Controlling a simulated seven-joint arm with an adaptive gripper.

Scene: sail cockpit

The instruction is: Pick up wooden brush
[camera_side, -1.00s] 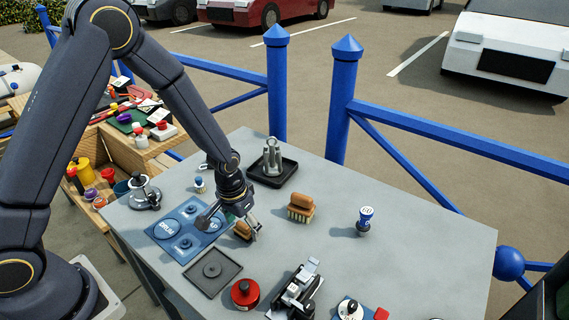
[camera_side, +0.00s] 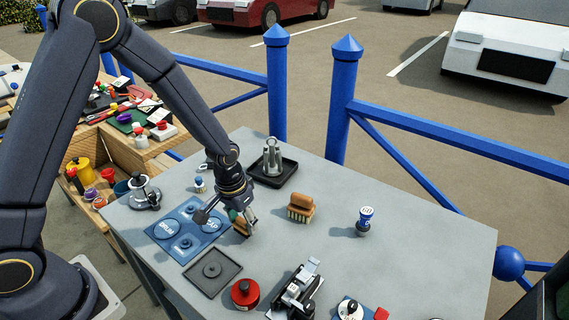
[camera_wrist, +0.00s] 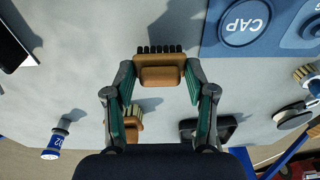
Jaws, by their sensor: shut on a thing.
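My gripper (camera_side: 246,222) is shut on a wooden brush (camera_side: 240,228) beside the blue mat in the side view, where the gripper partly hides it. In the wrist view the held brush (camera_wrist: 160,71) is a brown block with dark bristles, between my two fingertips (camera_wrist: 159,78). I cannot tell clearly how far it is off the table. A second wooden brush (camera_side: 301,206) with pale green-yellow bristles stands apart on the table to the right. It also shows in the wrist view (camera_wrist: 133,119), partly behind a finger.
The blue mat (camera_side: 186,252) lies left of my gripper. A black tray (camera_side: 273,180) with a grey metal tool is behind. A blue-and-white stamp (camera_side: 365,218) stands right. A dark square tray (camera_side: 212,272) and a red round container (camera_side: 245,294) are in front.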

